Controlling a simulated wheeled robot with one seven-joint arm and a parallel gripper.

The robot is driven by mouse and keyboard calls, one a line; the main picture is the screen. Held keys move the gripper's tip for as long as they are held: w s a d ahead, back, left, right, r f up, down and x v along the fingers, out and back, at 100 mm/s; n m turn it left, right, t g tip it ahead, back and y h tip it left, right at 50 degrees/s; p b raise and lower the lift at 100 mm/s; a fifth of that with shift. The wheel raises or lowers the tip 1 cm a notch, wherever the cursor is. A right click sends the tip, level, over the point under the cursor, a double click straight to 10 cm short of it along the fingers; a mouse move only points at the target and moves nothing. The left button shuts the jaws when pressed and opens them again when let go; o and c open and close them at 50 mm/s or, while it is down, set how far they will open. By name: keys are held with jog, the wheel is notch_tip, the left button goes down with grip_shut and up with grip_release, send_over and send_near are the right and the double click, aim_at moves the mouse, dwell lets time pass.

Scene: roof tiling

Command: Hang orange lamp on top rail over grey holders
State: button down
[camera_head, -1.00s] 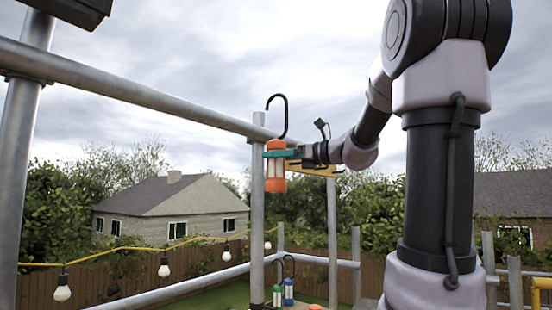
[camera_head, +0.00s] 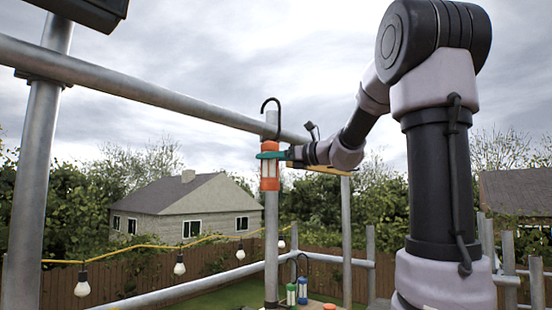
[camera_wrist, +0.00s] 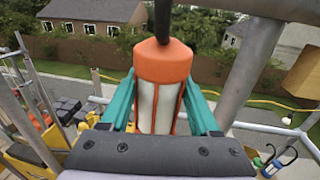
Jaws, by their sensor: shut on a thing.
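The orange lamp (camera_head: 269,171) has an orange cap, a pale body with orange bars and a black hook on top. My gripper (camera_head: 270,155) is shut on it with teal fingers, and it hangs upright in the air. In the wrist view the lamp (camera_wrist: 162,85) stands between the two fingers (camera_wrist: 160,108). The top rail (camera_head: 150,93) is a grey pipe sloping down to the right in the head view. The hook's open curve shows near the rail's far end; whether it touches the rail I cannot tell. I cannot make out the grey holders for sure.
Lamps with green (camera_head: 291,294) and blue (camera_head: 302,290) parts stand low near the far post. A yellow cable with white bulbs (camera_head: 179,265) runs along the left. A dark box (camera_head: 92,8) sits above the rail at upper left. Metal posts stand around.

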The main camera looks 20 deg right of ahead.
jog(key=w+a+f, duration=0.3)
jog(key=w+f, duration=0.1)
jog(key=shift+w+a+f, duration=0.2)
jog(key=shift+w, duration=0.15)
dwell(0.8)
jog(key=shift+c, duration=0.2)
grip_release()
jog(key=shift+f, duration=0.1)
